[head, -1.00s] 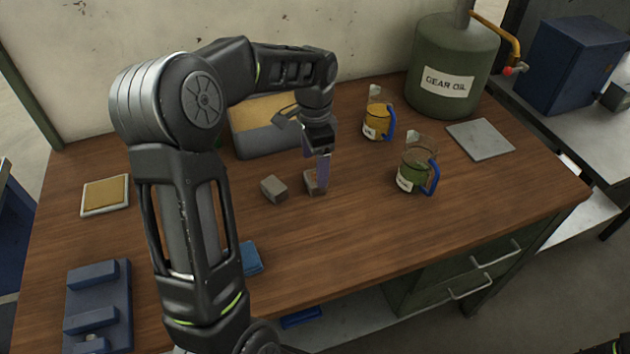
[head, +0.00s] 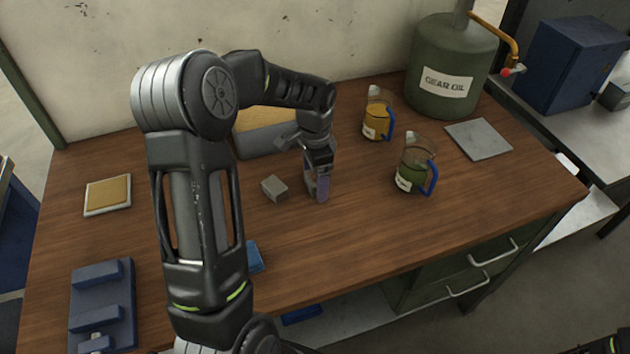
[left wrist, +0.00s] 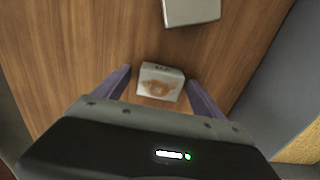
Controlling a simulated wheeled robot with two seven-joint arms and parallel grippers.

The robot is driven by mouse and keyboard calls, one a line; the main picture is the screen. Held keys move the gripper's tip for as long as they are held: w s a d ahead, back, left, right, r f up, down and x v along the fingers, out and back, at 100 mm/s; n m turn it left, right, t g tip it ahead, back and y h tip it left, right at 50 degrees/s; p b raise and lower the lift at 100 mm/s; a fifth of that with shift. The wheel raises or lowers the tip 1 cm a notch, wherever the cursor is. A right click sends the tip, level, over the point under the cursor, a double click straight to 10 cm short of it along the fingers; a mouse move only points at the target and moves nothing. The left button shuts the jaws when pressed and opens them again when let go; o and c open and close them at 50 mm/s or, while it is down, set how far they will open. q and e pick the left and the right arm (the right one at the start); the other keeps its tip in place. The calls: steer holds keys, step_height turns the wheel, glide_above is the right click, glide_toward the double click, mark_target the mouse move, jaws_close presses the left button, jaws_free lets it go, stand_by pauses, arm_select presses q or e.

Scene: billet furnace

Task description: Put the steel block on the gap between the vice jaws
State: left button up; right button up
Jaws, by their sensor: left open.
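A plain grey block (head: 274,188) lies on the wooden bench and shows at the top of the left wrist view (left wrist: 190,11). A second grey block with a brown, rusty-looking patch (left wrist: 160,82) lies between the fingers of my left gripper (left wrist: 158,77). In the head view my left gripper (head: 318,188) points down at the bench and mostly hides this second block. The fingers are open, one on each side of it, with small gaps visible. The blue vice (head: 103,297) is at the front left, with a gap between its two raised jaws. My right gripper is out of view.
A grey bin (head: 262,140) stands behind my left gripper. Two jugs, one amber (head: 377,120) and one green (head: 411,178), stand to its right. A gear oil drum (head: 452,75), a grey plate (head: 478,139) and a tan-topped tray (head: 108,194) are farther out.

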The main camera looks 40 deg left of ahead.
arm_select(q)
steer(key=shift+c, duration=0.3)
jaws_close()
stand_by(0.6)
